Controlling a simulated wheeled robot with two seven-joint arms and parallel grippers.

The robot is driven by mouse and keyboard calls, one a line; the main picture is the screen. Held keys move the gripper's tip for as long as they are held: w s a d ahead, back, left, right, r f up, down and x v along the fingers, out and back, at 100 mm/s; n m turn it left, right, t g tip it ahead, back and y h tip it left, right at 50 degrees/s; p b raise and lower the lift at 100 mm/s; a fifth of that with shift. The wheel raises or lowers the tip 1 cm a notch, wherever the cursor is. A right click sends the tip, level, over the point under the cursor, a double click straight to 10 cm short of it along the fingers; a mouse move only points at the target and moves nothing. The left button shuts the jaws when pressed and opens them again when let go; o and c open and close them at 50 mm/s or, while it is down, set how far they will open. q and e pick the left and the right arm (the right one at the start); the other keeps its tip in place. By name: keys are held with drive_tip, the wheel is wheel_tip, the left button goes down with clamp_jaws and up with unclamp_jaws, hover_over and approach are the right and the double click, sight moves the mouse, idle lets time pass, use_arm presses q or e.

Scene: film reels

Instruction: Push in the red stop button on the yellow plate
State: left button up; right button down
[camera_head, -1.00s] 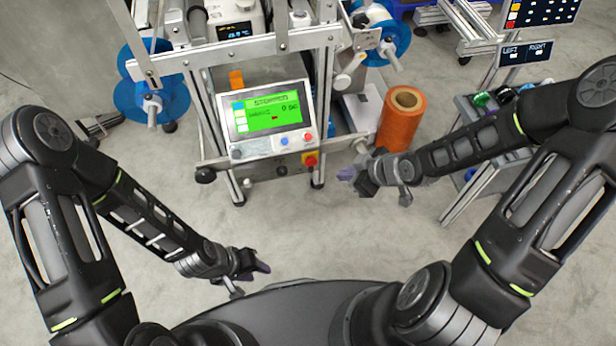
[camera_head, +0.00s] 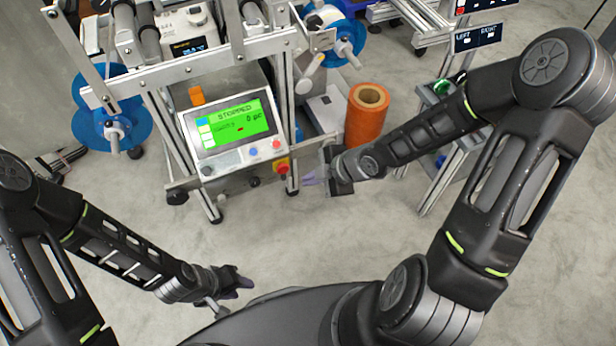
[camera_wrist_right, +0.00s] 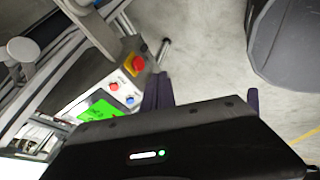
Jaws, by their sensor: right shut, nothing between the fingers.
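The red stop button (camera_head: 283,168) sits on a yellow plate (camera_head: 289,161) at the lower right of the machine's control panel. In the right wrist view the button (camera_wrist_right: 138,63) and the yellow plate (camera_wrist_right: 127,67) show unblocked. My right gripper (camera_head: 310,177) is shut and empty, a little to the right of the button in the head view, and looks apart from it. Its purple fingers show partly in the right wrist view (camera_wrist_right: 158,92). My left gripper (camera_head: 243,282) hangs low near my base, far from the panel; its fingers are too small to judge.
The panel's green screen (camera_head: 238,125) reads STOPPED. A smaller red button (camera_head: 276,144) and a blue button (camera_head: 254,152) sit below it. A black knob (camera_head: 177,197) ends a bar at left. An orange roll (camera_head: 367,115) stands behind my right forearm. The floor in front is clear.

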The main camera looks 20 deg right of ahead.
sight(282, 168)
drive_tip(key=w+a+f+b, duration=0.3)
drive_tip(key=w+f+b, duration=0.1)
drive_tip(key=w+f, duration=0.2)
drive_tip(key=shift+w+a+f, duration=0.3)
drive_tip(key=shift+w+f, duration=0.1)
drive_tip(key=shift+w, duration=0.5)
drive_tip(key=shift+w, duration=0.1)
